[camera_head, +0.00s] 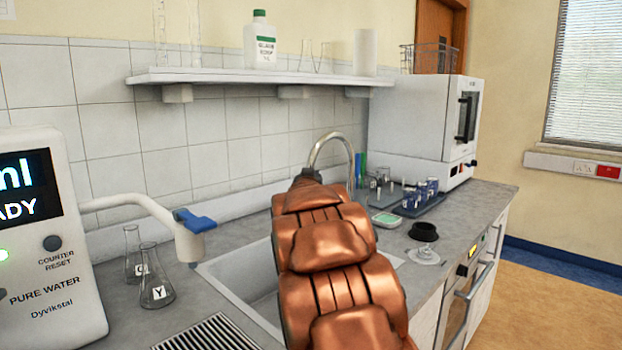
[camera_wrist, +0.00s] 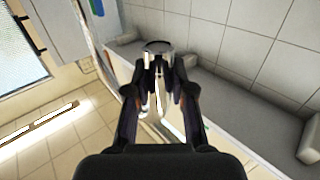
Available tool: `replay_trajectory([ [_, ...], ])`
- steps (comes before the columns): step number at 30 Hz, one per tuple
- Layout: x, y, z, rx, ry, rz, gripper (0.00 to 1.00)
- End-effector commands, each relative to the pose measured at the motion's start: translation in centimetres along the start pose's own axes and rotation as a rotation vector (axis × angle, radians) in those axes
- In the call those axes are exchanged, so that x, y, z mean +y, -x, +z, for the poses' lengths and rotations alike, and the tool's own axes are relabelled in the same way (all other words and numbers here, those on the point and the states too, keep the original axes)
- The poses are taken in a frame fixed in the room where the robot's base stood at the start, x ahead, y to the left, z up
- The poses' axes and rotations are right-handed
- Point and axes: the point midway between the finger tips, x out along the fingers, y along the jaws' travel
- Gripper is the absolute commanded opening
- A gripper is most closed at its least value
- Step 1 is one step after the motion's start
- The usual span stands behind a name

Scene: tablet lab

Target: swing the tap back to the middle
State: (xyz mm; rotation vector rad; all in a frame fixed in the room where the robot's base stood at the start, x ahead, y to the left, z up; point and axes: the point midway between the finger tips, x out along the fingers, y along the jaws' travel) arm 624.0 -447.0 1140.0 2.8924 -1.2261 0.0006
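The tap is a chrome gooseneck (camera_head: 335,137) at the back of the sink (camera_head: 228,270). Its upright stands right of my arm, and its spout arches to the left in the head view. The spout's end is hidden behind my gripper (camera_head: 308,175), which is itself mostly covered by my copper-coloured arm. In the wrist view my gripper (camera_wrist: 162,82) has its fingers close together around the chrome tube (camera_wrist: 158,48), with shiny metal between the fingertips. The fingers look closed on the tube. The tap's base is hidden.
A water dispenser (camera_head: 45,235) with a blue-tipped spout arm (camera_head: 150,208) stands at left, near two flasks (camera_head: 156,285). A rack of small vials (camera_head: 408,200) and an oven (camera_head: 415,115) stand at right.

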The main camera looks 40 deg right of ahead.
Motion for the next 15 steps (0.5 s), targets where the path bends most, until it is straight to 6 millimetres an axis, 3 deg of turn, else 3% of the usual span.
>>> replay_trajectory([
  [7, 0.03, 0.0, -0.07, 0.001, 0.0, 0.0, 0.49],
  [15, 0.02, 0.01, -0.01, 0.0, 0.0, 0.0, 0.49],
])
